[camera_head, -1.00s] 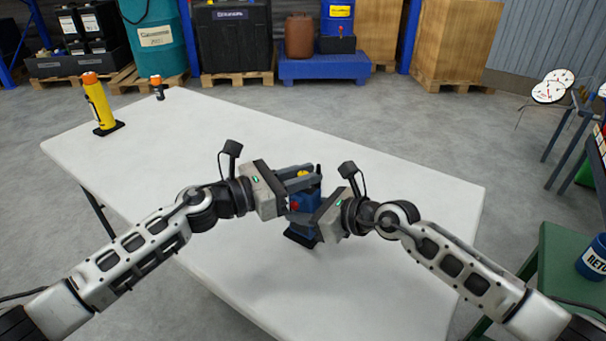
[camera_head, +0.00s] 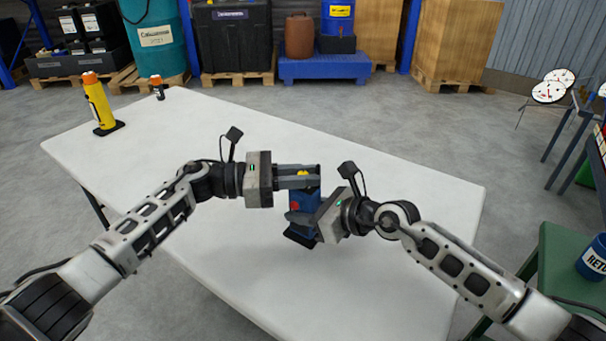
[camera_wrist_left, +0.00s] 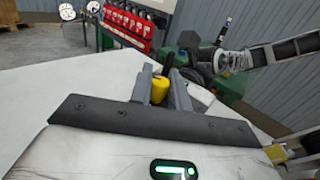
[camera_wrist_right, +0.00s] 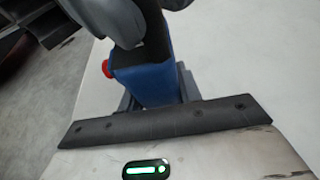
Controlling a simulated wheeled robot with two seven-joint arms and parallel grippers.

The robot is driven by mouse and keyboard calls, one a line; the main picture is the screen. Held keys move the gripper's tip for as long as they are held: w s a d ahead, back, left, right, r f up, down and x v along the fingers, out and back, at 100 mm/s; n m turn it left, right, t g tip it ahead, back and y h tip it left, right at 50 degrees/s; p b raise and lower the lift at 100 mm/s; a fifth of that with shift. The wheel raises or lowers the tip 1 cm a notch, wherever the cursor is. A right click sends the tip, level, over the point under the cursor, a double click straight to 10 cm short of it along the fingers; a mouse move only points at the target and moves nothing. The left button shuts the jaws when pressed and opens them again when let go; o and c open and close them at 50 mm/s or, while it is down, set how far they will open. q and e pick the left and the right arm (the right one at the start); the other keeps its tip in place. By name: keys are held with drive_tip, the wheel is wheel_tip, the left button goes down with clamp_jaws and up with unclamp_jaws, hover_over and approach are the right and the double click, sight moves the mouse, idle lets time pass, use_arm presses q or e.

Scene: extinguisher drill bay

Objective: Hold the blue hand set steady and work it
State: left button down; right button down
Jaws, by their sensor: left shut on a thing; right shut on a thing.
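My left gripper (camera_head: 310,178) comes in level from the left at the top and is shut on the yellow knob. The knob (camera_wrist_left: 159,90) shows between its fingers in the left wrist view. My right gripper (camera_head: 298,217) is shut on the blue body from the lower right. The body (camera_wrist_right: 145,82) and red button (camera_wrist_right: 106,68) show in the right wrist view.
A yellow cylinder with an orange cap (camera_head: 98,103) stands at the table's far left, with a small black orange-topped item (camera_head: 157,87) near it. A green table (camera_head: 560,262) with a blue container (camera_head: 594,258) is at right. The white table (camera_head: 395,255) is otherwise clear.

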use_arm(q)
drive_tip(key=c, duration=1.4)
unclamp_jaws()
drive_tip(key=shift+o, duration=0.2)
drive_tip(key=s+a, duration=0.1)
drive_tip(key=a, duration=1.1)
drive_tip(key=shift+s, duration=0.1)
use_arm(e)
drive_tip(key=c, duration=0.9)
unclamp_jaws()
